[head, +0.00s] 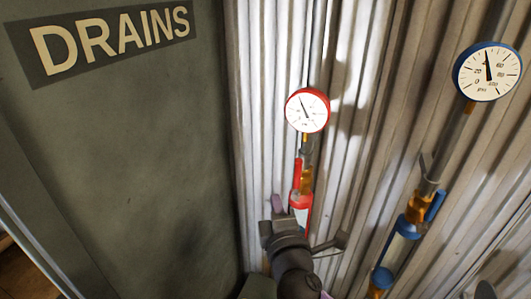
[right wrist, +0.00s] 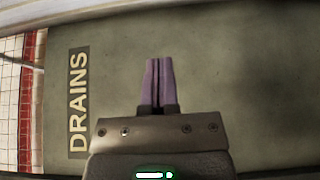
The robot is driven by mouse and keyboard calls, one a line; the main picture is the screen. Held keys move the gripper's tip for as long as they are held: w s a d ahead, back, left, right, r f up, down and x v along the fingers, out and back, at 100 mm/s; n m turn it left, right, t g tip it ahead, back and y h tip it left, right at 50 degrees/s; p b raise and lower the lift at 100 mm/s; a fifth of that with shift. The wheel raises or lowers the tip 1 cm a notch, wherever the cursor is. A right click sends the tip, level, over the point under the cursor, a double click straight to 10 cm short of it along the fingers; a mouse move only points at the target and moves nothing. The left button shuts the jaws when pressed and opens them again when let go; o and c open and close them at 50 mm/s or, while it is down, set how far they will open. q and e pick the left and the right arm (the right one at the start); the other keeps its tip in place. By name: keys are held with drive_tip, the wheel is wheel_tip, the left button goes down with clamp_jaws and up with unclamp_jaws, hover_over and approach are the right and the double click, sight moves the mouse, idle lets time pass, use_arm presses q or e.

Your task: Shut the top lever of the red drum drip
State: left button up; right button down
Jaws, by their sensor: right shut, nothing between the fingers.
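The red drum drip (head: 300,202) hangs on the pale corrugated wall, under a red-rimmed gauge (head: 307,110). Its top lever (head: 298,172) is a red bar that stands upright, along the pipe, beside a brass valve body (head: 307,181). The drip's lower part is hidden behind my right arm. My right gripper (head: 278,203) is just left of the red drum in the picture; I cannot tell whether it touches it. Its purple fingers (right wrist: 158,82) are closed together and empty in the right wrist view. My left gripper is not in view.
A second drip (head: 402,243) with blue parts, a blue lever (head: 435,205) and a blue-rimmed gauge (head: 487,71) stands to the right. A grey-green panel (head: 130,150) with a DRAINS sign (head: 110,38) fills the left side. It also fills most of the right wrist view.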

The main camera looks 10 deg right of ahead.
sight(298, 174)
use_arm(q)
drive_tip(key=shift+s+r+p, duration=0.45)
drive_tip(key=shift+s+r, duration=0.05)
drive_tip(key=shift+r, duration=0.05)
use_arm(e)
drive_tip(key=w+d, duration=0.4)
drive_tip(key=w, duration=0.3)
drive_tip(key=shift+w+d, duration=0.25)
drive_tip(key=shift+w, duration=0.1)
drive_tip(key=shift+d, duration=0.1)
